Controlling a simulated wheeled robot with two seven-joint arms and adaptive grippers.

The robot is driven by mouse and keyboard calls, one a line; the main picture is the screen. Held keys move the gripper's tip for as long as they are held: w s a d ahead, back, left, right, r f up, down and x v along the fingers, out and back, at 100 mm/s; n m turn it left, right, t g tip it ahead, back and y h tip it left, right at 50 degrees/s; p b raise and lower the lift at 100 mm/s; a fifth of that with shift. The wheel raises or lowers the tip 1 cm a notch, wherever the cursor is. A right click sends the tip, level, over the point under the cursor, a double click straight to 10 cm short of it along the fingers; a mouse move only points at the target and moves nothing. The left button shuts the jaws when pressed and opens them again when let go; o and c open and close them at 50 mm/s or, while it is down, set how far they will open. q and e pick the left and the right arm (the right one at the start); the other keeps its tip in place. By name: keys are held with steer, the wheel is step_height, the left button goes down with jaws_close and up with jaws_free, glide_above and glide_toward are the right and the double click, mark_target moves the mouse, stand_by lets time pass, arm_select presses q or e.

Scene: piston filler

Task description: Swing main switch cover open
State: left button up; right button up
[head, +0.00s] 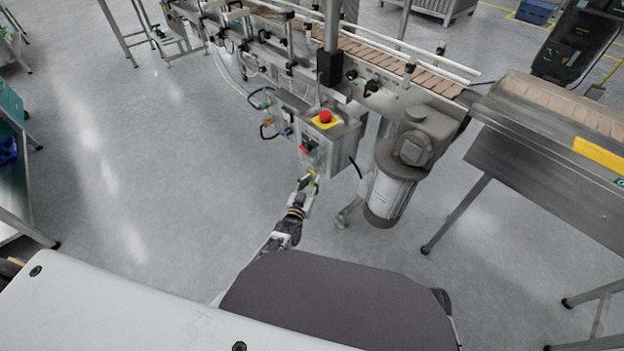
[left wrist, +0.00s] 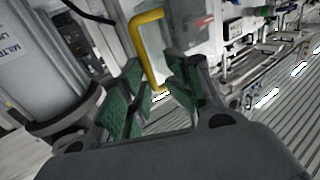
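A grey control box (head: 343,150) hangs below the conveyor in the head view. A small red switch (head: 305,149) shows on its front. A yellow bar handle (left wrist: 148,45) on a pale panel (left wrist: 195,25) fills the upper middle of the left wrist view; I cannot tell for sure that it belongs to the main switch cover. My left gripper (head: 309,184) is just below the box front. In the left wrist view the gripper (left wrist: 160,88) has its green-padded fingers apart, with the handle's lower end between or just beyond them. Contact is unclear. My right gripper is not in view.
A red emergency button (head: 325,116) on a yellow plate tops the box. A motor (head: 390,185) stands right of the box. The conveyor (head: 400,70) runs behind, and a steel table-like conveyor end (head: 530,150) is at right. The floor left of the box is clear.

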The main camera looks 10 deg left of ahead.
arm_select(q)
steer(key=s, duration=0.9)
steer(key=shift+s+a, duration=0.2)
steer(key=shift+a, duration=0.25)
